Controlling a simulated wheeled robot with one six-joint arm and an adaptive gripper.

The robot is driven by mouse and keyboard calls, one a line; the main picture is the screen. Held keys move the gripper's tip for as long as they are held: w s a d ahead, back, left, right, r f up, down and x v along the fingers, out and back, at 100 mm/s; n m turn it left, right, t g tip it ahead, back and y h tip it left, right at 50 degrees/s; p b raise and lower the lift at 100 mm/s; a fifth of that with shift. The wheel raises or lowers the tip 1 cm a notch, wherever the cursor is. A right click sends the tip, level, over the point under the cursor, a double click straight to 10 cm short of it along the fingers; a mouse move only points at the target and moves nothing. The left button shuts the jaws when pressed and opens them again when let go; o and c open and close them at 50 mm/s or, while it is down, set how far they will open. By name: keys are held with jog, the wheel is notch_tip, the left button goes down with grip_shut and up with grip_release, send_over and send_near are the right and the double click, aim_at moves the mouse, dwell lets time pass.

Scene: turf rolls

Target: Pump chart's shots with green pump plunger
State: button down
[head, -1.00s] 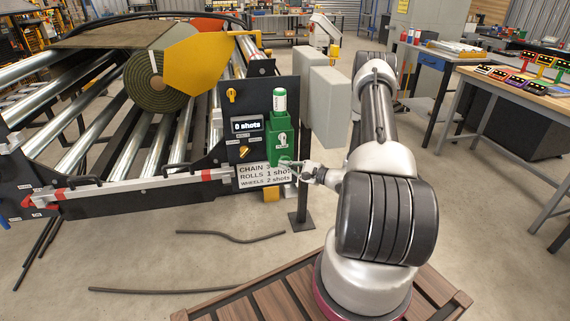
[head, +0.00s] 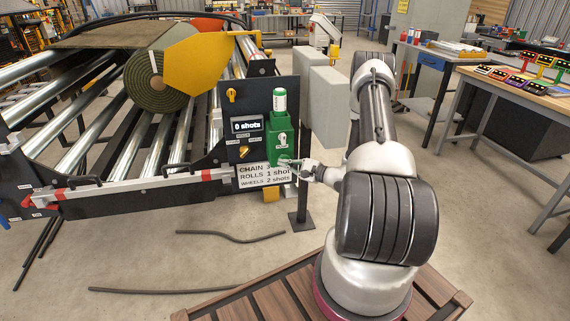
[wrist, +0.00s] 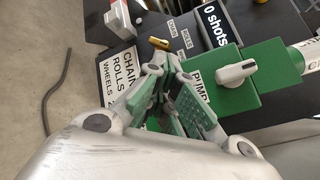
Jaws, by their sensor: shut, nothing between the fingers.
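The green pump (head: 279,132) stands on the black panel, with a white lettered cylinder (head: 279,100) on top and a grey-white knob (head: 282,139) on its front. In the wrist view its green block (wrist: 262,75) and knob (wrist: 236,73) are right of my gripper (wrist: 166,62). A "PUMP" label (wrist: 199,82) shows behind the fingers; I cannot make out the plunger there. My gripper (head: 286,163) is shut and empty at the pump's lower end, before the panel. The chart (head: 264,177) reads ROLLS 1 shot, WHEELS 2 shots; the CHAIN number is covered. The display (head: 247,124) reads 0 shots.
A brass selector knob (head: 244,152) sits left of the pump. A roller conveyor (head: 130,190) with a turf roll (head: 152,82) fills the left. Grey boxes (head: 327,104) stand behind the panel. Dark hoses (head: 230,237) lie on the floor. Workbenches are at right.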

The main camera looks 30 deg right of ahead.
jog(key=shift+w+d, duration=0.2)
jog(key=shift+w, duration=0.4)
dwell(0.6)
jog(key=shift+s, duration=0.1)
jog(key=shift+s+a, duration=0.25)
jog(key=shift+s, duration=0.55)
jog(key=shift+s+a, duration=0.25)
jog(key=shift+s, duration=0.5)
jog(key=s, duration=0.2)
jog(key=s+a, duration=0.1)
jog(key=s, duration=0.1)
jog(key=shift+s+a, duration=0.2)
jog(key=shift+s, duration=0.2)
